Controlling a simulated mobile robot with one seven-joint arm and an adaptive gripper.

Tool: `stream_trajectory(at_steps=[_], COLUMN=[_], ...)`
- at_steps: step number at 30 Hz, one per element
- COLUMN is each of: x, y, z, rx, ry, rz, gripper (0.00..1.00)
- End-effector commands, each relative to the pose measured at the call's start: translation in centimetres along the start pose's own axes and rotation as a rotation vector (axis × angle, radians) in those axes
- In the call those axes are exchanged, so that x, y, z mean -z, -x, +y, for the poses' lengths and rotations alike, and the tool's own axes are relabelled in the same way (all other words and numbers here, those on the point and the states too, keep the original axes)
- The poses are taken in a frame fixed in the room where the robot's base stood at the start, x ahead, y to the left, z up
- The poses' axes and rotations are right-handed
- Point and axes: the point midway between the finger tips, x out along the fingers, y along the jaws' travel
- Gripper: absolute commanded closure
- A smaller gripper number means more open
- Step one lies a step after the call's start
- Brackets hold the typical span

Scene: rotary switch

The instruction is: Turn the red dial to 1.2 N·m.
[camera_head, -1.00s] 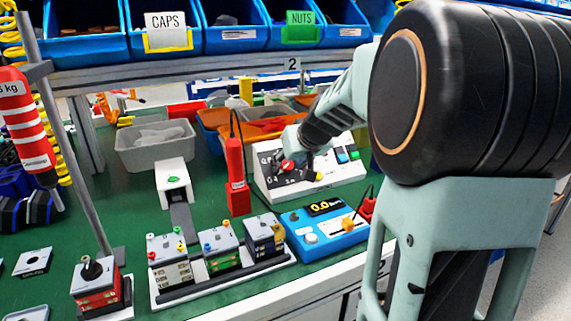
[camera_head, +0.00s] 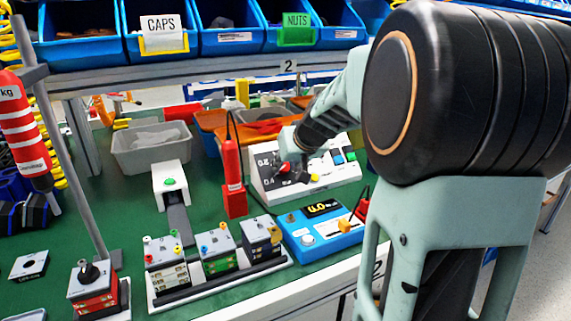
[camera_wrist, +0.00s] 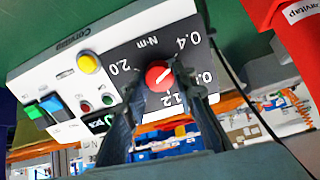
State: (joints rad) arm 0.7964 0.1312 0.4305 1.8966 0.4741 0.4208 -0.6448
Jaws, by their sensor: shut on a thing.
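The red dial (camera_wrist: 158,75) sits on the black scale plate of a white control box. In the wrist view the box appears rotated, with 0.4, 1.2 and 2.0 legible around the dial. My gripper (camera_wrist: 157,77) has one finger on each side of the dial and is shut on it. The fingers cover part of the scale near 1.2. A pale mark shows on the dial face, but its exact setting is unclear. In the head view the red dial (camera_head: 283,168) is small, with my gripper (camera_head: 290,173) at it.
The box also carries a yellow button (camera_wrist: 88,64), plus blue and green buttons. A red tool (camera_head: 233,180) stands left of the box. A blue tester (camera_head: 322,228) with a display sits in front, and a grey bin (camera_head: 150,148) stands behind left.

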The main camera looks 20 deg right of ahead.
Motion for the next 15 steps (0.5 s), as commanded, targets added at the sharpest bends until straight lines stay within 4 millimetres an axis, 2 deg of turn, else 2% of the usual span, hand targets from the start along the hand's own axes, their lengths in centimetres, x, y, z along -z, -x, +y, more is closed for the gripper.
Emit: stream_trajectory(at_steps=[15], x=[0.34], y=[0.13], z=[-0.09], rx=[0.001], ry=[-0.413], rz=[-0.022], gripper=[0.99])
